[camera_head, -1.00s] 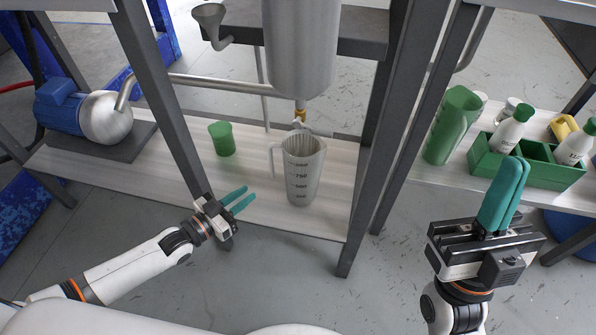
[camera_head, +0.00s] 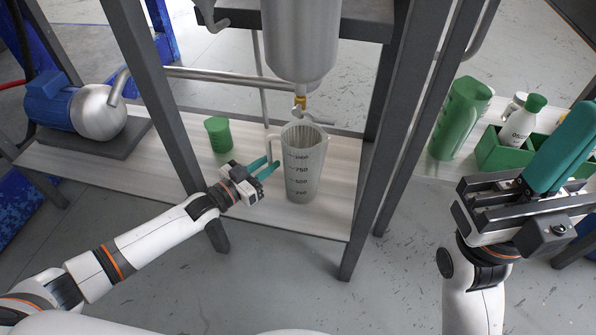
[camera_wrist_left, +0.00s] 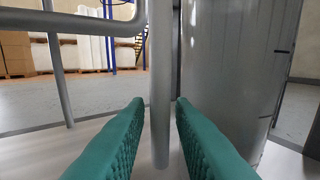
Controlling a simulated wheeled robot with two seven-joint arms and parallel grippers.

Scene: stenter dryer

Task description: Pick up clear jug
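The clear jug (camera_head: 303,165), a translucent grey measuring jug with black markings, stands upright on the lower shelf under a steel vessel. Its handle (camera_head: 268,143) faces left in the head view. My left gripper (camera_head: 270,166) is open at the handle. In the left wrist view the handle (camera_wrist_left: 160,90) stands upright between the two separated teal fingers, with a gap on each side, and the jug body (camera_wrist_left: 228,75) is just to the right. My right gripper (camera_head: 572,135) is far to the right, its fingers looking pressed together and empty.
A green cup (camera_head: 219,134) stands on the shelf (camera_head: 190,128) left of the jug. Dark frame legs (camera_head: 160,95) rise left and right. The vessel (camera_head: 300,40) and its valve (camera_head: 300,103) hang above the jug. A green jug (camera_head: 460,118) stands on the right-hand bench.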

